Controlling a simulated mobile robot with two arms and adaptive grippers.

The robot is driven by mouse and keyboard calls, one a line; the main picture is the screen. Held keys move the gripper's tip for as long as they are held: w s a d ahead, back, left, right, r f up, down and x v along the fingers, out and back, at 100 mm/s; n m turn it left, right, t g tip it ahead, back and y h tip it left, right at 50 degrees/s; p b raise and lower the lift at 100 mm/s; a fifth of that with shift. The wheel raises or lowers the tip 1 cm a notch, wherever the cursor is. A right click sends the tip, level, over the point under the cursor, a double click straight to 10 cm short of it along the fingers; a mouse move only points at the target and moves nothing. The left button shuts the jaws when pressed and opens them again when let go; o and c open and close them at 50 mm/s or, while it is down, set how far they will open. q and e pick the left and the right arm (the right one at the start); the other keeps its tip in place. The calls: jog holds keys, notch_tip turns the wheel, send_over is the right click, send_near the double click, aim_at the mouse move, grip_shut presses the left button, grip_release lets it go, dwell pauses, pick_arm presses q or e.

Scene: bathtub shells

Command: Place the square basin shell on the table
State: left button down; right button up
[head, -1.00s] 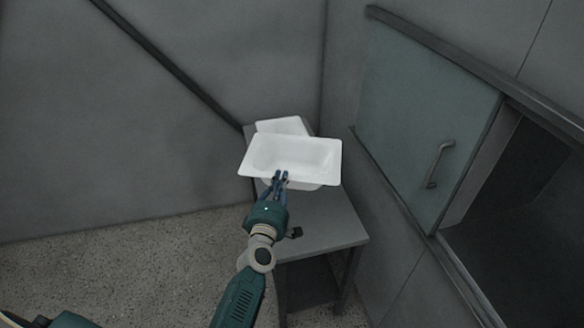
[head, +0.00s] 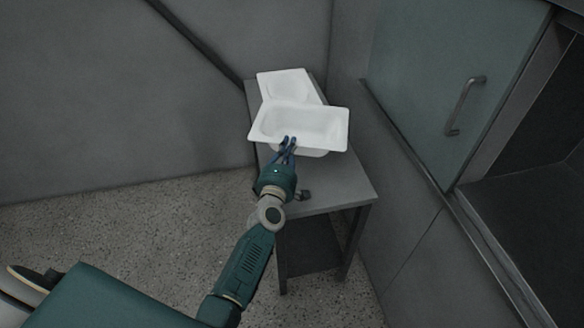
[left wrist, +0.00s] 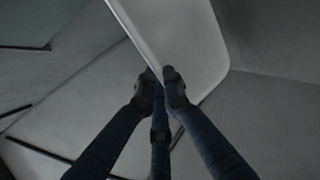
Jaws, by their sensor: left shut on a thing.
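A white basin shell (head: 303,124) with a wide rim is at the middle of the head view, above the grey table (head: 330,190). My left gripper (head: 289,146) is shut on its near rim. In the left wrist view the fingers (left wrist: 163,78) pinch the edge of the shell (left wrist: 185,38). Whether the shell touches the table is hidden by the shell and my gripper. The right gripper is not in view.
A second white shell (head: 286,84) lies at the table's far end, partly behind the held one. Walls stand behind, and a cabinet with a handled door (head: 440,90) is at right. Open floor lies left.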

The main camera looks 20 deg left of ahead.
pick_arm(q)
notch_tip(320, 180, down, 6)
jog(key=b, duration=0.4)
jog(key=shift+r+b, duration=0.25)
jog(key=shift+b, duration=0.05)
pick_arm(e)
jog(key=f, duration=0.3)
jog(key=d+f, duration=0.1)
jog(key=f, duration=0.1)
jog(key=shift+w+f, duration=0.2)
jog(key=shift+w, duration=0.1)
pick_arm(q)
jog(key=c, duration=2.3)
grip_release()
jog(key=shift+f, duration=0.3)
jog(key=o, duration=0.4)
jog(key=shift+r, duration=0.1)
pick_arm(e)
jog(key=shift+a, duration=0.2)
